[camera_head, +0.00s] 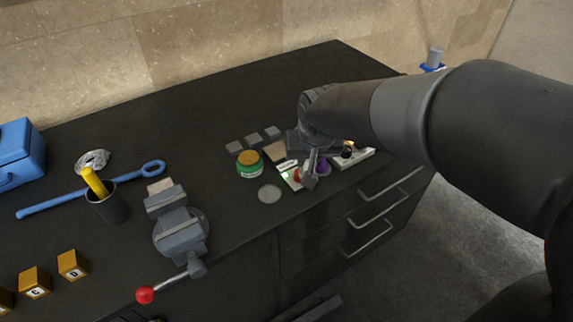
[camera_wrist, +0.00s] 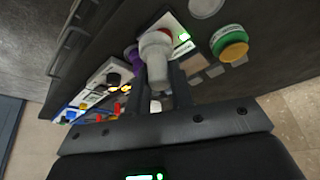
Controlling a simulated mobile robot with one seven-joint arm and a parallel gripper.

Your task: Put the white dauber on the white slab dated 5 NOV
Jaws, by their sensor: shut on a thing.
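My gripper (camera_wrist: 158,92) is shut on the white dauber (camera_wrist: 154,62), a pale rounded piece between the fingers in the wrist view. Red shows around its far end; I cannot tell whether that red belongs to it or to something behind. Just beyond is a white slab (camera_wrist: 184,37) with a lit green patch and dark lettering too small to read. In the head view my gripper (camera_head: 309,180) hangs over this slab (camera_head: 285,169) and hides much of it. I cannot tell whether the dauber touches the slab. No date is legible on any slab.
A purple piece (camera_head: 322,166) stands beside my gripper. Another white slab (camera_head: 360,158) holds a black piece. A green jar with a yellow-brown lid (camera_head: 249,163), a round grey disc (camera_head: 269,194) and several grey blocks (camera_head: 253,139) lie close by. A vise (camera_head: 180,232) stands left.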

